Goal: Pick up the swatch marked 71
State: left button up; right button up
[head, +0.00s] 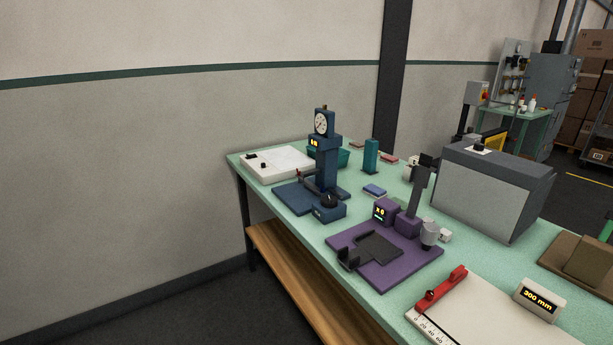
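No swatch with a readable 71 shows in the head view. Small flat pieces lie on the green bench (348,215): a blue one (374,190) in the middle, a red one (389,160) behind it, and another reddish one (357,145) farther back. They may be swatches, but they are too small for me to read any marking. Neither of my grippers is in view.
A blue dial gauge stand (328,170), a purple tester (385,255) and a white scale (280,163) stand on the bench. A grey box machine (490,190) and a red-handled cutting board (470,315) occupy the right. A wooden shelf (300,275) runs below.

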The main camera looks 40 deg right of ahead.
aim_at(374, 190)
jog(key=i+u, duration=0.15)
jog(key=i, duration=0.65)
jog(key=i+l+u, duration=0.2)
jog(key=i, duration=0.6)
jog(key=i+z, duration=0.15)
jog(key=z, duration=0.3)
jog(key=i+j+z, duration=0.1)
jog(key=z, duration=0.3)
jog(key=i+j+z, duration=0.1)
jog(key=z, duration=0.35)
jog(key=i+j+z, duration=0.15)
jog(key=z, duration=0.3)
jog(key=j+z, duration=0.2)
jog(key=z, duration=0.2)
jog(key=i+j+z, duration=0.1)
jog(key=z, duration=0.35)
jog(key=j, duration=0.1)
